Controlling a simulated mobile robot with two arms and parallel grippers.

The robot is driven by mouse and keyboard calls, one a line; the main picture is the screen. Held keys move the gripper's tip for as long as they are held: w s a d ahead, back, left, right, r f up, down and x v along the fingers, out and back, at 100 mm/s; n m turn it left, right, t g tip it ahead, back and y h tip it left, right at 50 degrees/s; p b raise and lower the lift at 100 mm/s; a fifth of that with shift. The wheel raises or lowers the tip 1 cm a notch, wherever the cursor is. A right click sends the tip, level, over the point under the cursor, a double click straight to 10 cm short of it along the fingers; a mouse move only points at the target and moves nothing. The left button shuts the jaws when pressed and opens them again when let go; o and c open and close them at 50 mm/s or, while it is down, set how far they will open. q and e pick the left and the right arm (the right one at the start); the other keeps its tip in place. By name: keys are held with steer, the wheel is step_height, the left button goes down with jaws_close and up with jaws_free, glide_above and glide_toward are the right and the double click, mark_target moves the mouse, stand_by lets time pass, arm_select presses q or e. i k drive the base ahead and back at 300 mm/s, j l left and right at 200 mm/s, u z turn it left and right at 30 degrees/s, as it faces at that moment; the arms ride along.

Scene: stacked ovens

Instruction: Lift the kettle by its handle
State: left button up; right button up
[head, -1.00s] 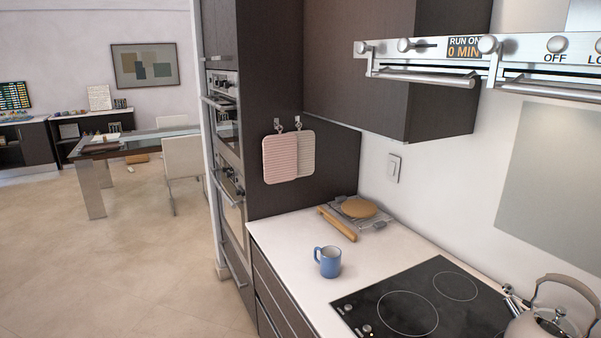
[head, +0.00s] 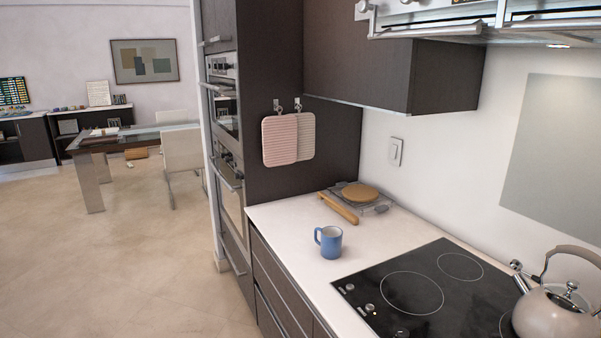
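The kettle (head: 553,313) stands on the black cooktop at the lower right of the head view. It is beige-grey, with a metal lid knob and a short spout with a dark tip pointing left. Its arched handle (head: 574,250) rises over the lid and is beige with a dark lower part at the left. The kettle's right side is cut off by the frame edge. Neither of my grippers shows in the head view.
The black cooktop (head: 426,272) has round burner rings. A blue mug (head: 329,242) stands on the white counter (head: 283,224) left of it. A rolling pin (head: 338,208) and a wire rack with a round board (head: 360,192) lie farther back. The range hood (head: 460,28) hangs above.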

mark_target(535, 316)
steer(key=z, duration=1.5)
steer(key=i+j+u, duration=0.1)
steer(key=j+u, duration=0.15)
steer(key=j, duration=0.15)
steer(key=i+j+u, duration=0.1)
steer(key=j+u, duration=0.15)
steer(key=j, duration=0.2)
steer(key=i+j+u, duration=0.25)
steer(key=k+j, duration=0.05)
steer(key=j, duration=0.1)
